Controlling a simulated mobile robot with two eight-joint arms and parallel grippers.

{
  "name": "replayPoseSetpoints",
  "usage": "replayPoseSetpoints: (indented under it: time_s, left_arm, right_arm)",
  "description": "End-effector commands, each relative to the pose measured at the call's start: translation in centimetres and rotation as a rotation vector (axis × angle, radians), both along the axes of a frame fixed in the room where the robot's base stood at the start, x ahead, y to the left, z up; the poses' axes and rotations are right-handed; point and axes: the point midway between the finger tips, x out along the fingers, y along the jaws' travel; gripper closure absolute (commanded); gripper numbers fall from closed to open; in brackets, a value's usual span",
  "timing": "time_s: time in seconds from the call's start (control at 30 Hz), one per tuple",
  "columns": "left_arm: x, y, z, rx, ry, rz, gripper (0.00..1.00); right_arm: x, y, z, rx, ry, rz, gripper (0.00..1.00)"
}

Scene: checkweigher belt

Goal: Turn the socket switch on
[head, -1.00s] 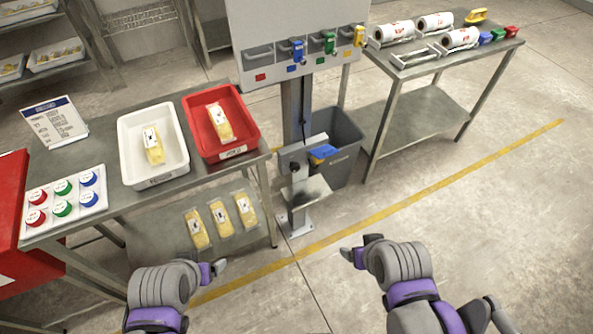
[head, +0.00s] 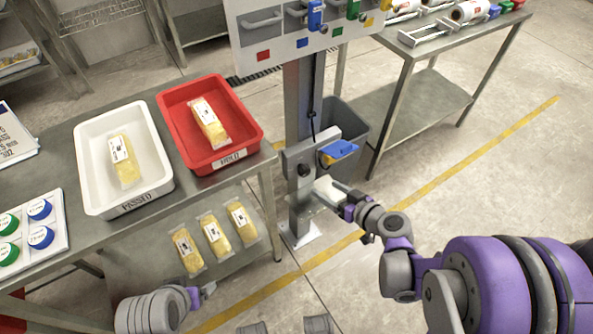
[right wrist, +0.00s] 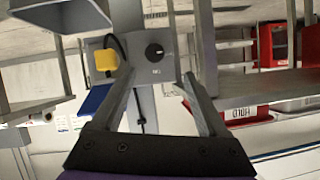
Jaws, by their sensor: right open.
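A grey socket box (head: 297,158) is fixed to the metal post. A black rotary knob (head: 303,170) is on its front, and a blue flap (head: 340,149) is at its right. The right wrist view shows the knob (right wrist: 154,50) on the box face, with a yellow plug (right wrist: 106,60) and black cable beside it. My right gripper (head: 343,200) is open and empty, just below and in front of the box. In the right wrist view its fingers (right wrist: 157,80) point at the box, with the knob beyond them. My left gripper (head: 206,291) is low at the left; its jaw state is unclear.
A grey bin (head: 352,125) stands behind the post. The left table holds a white tray (head: 96,208) and a red tray (head: 256,130). Floor at right is open.

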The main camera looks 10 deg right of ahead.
Motion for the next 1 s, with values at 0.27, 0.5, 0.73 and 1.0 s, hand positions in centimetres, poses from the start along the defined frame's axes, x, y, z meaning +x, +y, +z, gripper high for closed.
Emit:
replayPoseSetpoints:
  time_s: [0.27, 0.5, 0.73, 1.0]
  left_arm:
    - [0.0, 0.0, -1.0, 0.0, 0.004, 0.0, 0.14]
    - [0.0, 0.0, -1.8, 0.0, 0.006, 0.0, 0.14]
    - [0.1, 0.0, -2.4, 0.0, 0.008, 0.0, 0.14]
    - [0.1, 0.0, -2.5, 0.0, 0.009, 0.0, 0.14]
  right_arm:
    - [1.8, -0.2, -1.4, 0.001, -0.046, -0.01, 0.23]
    - [5.6, 1.6, -3.2, 0.002, -0.045, -0.008, 0.23]
    - [8.6, 2.9, -4.4, 0.002, -0.045, -0.01, 0.23]
    - [9.7, 3.4, -4.9, 0.002, -0.045, -0.011, 0.23]
